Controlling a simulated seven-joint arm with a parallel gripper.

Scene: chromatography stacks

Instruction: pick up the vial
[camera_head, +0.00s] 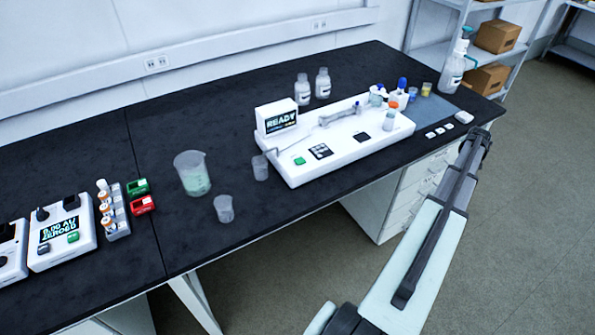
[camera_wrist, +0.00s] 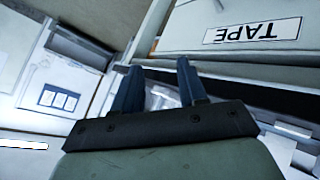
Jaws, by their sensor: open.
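Several vials (camera_head: 105,208) with orange and white parts stand in a grey rack (camera_head: 119,225) on the left part of the black bench in the head view. Other small capped containers, including an orange-topped one (camera_head: 394,106) and a yellow one (camera_head: 426,89), stand at the bench's right; I cannot tell which one is the task's vial. My gripper (camera_wrist: 158,80) shows in the wrist view with its two dark fingers apart and nothing visible held between them.
Green (camera_head: 138,187) and red (camera_head: 142,205) blocks sit beside the rack. A TAPE label (camera_wrist: 252,31) appears upside down in the wrist view.

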